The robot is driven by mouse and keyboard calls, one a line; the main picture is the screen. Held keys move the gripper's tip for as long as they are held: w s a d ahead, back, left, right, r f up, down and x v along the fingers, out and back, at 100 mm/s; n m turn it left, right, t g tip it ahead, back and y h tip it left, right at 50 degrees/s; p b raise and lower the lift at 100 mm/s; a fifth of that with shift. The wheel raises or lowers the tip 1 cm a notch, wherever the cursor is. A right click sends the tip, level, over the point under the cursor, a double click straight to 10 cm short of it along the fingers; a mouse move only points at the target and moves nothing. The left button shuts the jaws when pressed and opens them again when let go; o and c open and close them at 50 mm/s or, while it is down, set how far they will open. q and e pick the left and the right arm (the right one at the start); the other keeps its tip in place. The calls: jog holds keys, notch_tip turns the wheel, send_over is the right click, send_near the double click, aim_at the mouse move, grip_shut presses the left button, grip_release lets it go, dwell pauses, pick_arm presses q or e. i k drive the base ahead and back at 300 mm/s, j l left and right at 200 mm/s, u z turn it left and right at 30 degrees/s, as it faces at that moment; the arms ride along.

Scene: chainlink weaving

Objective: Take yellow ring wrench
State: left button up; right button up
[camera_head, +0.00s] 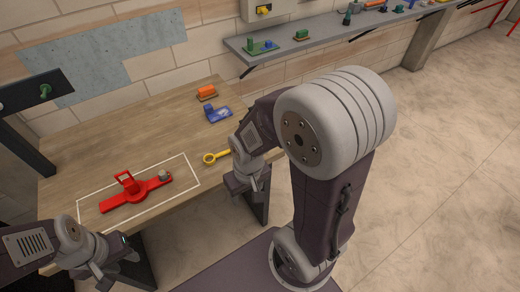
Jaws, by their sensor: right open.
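The yellow ring wrench (211,158) lies on the wooden table near its front right edge. Its ring end points left, and its handle runs right until my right wrist hides the end. My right gripper (240,184) is open, pointing down at the table's front right edge, just right of and nearer than the wrench. I cannot see it touching the wrench. My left gripper (112,272) is low at the front left, off the table's front edge and far from the wrench; its fingertips are too unclear to tell their state.
A red tool (136,190) with a small grey cylinder lies inside a white outline on the table (130,140). A blue item (217,114) and an orange item (206,92) stand farther back. A wall shelf (340,45) holds several small parts. The table's middle is clear.

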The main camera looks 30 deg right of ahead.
aim_at(229, 151)
jog(key=z, duration=0.9)
jog(key=i+u, duration=0.15)
jog(key=u, duration=0.15)
jog(key=l, duration=0.05)
